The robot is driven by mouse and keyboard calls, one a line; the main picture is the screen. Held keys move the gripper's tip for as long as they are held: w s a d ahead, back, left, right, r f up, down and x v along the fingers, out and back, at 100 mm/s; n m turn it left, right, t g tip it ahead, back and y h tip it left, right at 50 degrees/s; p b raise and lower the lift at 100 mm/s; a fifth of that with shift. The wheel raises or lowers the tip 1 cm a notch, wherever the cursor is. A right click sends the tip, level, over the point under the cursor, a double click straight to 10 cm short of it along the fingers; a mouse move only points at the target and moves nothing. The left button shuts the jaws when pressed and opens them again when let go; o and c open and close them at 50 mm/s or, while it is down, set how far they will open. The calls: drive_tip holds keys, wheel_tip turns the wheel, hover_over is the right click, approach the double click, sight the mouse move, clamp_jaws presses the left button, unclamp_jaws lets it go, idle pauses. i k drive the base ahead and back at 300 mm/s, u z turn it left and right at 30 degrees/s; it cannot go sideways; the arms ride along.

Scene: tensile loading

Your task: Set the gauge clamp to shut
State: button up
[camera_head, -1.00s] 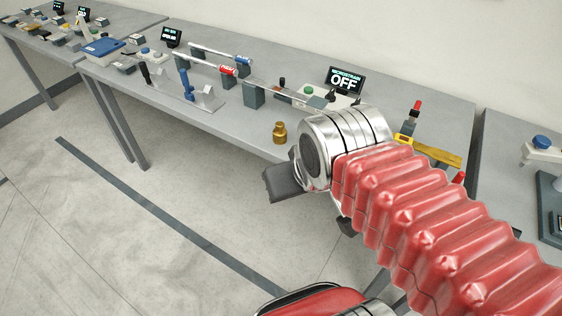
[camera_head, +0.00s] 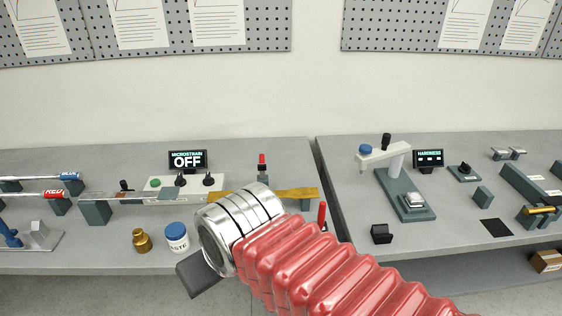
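No part is labelled as the gauge clamp, and I cannot tell for sure which one it is. A red-handled clamp (camera_head: 262,166) stands upright behind the yellow bar (camera_head: 295,193). A second red handle (camera_head: 322,214) stands upright in front of the bar, its base hidden by my arm. A small black-knobbed part (camera_head: 124,186) sits by the metal strip (camera_head: 130,196) at left. The MICROSTRAIN display (camera_head: 188,161) reads OFF. My gripper (camera_head: 199,278) is at the bench's front edge, apart from these parts; only a dark jaw shows, so its opening is hidden.
A brass weight (camera_head: 141,240) and a blue-lidded WASTE jar (camera_head: 177,237) stand at the bench front, left of my wrist. Blue and red tools (camera_head: 40,196) lie at far left. The right bench (camera_head: 365,235) holds a hardness tester (camera_head: 405,190) and a black block (camera_head: 381,234).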

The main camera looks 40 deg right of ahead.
sight(262, 167)
drive_tip(key=z, duration=1)
drive_tip(key=k, duration=1.25)
drive_tip(key=u, duration=0.4)
drive_tip(key=i, duration=1.4)
drive_tip(key=z, duration=0.4)
